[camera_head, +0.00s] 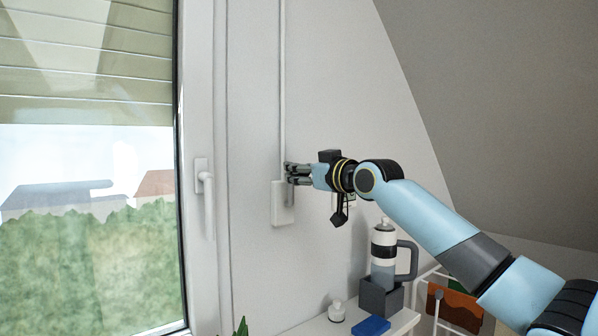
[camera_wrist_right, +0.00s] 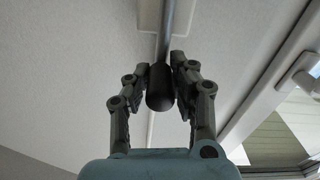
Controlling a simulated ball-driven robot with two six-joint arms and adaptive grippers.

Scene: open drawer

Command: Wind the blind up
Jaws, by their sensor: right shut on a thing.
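My right gripper (camera_head: 290,172) is at the wall just above and beside the box. In the wrist view my right gripper (camera_wrist_right: 160,88) is shut on a dark cylindrical crank knob (camera_wrist_right: 159,99), one finger on each side. A grey rod (camera_wrist_right: 168,35) extends from the knob. My left gripper is out of view.
The window handle (camera_head: 207,200) sits on the frame left of the box. Below my right arm a shelf (camera_head: 395,326) holds a bottle (camera_head: 384,240) in a grey holder, a blue block (camera_head: 371,326) and a small white item (camera_head: 337,311). A sloped ceiling closes in at right.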

